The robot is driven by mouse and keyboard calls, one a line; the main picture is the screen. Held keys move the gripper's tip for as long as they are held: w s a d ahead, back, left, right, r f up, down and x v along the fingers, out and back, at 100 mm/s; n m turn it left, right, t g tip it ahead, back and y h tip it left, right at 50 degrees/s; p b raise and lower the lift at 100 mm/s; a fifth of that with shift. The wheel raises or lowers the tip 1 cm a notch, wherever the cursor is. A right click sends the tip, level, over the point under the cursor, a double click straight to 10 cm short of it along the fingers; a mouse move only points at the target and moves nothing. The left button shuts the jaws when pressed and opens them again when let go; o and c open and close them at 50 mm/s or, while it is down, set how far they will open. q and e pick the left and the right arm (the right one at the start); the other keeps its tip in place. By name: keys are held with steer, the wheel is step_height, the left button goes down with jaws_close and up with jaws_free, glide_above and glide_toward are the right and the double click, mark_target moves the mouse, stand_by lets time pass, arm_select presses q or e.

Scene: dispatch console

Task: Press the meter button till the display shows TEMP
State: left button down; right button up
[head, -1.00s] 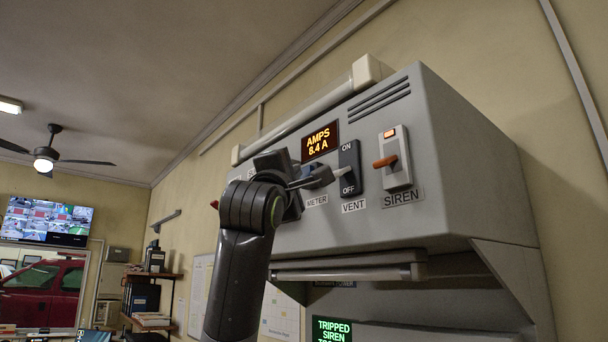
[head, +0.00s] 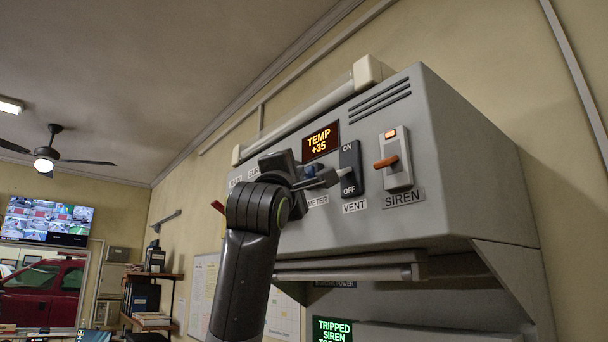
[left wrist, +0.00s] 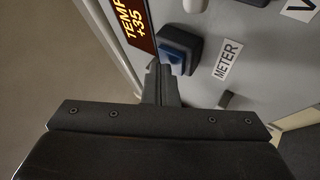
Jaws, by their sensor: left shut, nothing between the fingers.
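The meter display (head: 320,142) on the grey console reads TEMP +35 in orange; it also shows in the left wrist view (left wrist: 138,22). The blue meter button (head: 309,170) sits in a dark housing just below the display, above the METER label (head: 317,201). In the left wrist view the blue button (left wrist: 172,54) is uncovered. My left gripper (head: 303,184) is shut and empty, its fingertips (left wrist: 159,72) close beside the button. I cannot tell whether they touch it. My right gripper is not in view.
The VENT switch (head: 350,170), with ON and OFF marks, stands right of the button, close to my left gripper. The orange SIREN lever (head: 386,162) is further right. A horizontal bar (head: 345,274) runs below the panel.

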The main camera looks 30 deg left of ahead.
arm_select(q)
steer(key=shift+s+a+b, duration=0.2)
steer(key=shift+s+b, duration=0.4)
steer(key=shift+b, duration=0.05)
steer(key=shift+s+a+f, duration=0.1)
steer(key=s+b, duration=0.1)
steer(key=s+a+b, duration=0.1)
steer(key=s, duration=0.1)
steer(key=s+b, duration=0.1)
steer(key=shift+s+a, duration=0.25)
steer(key=shift+a, duration=0.15)
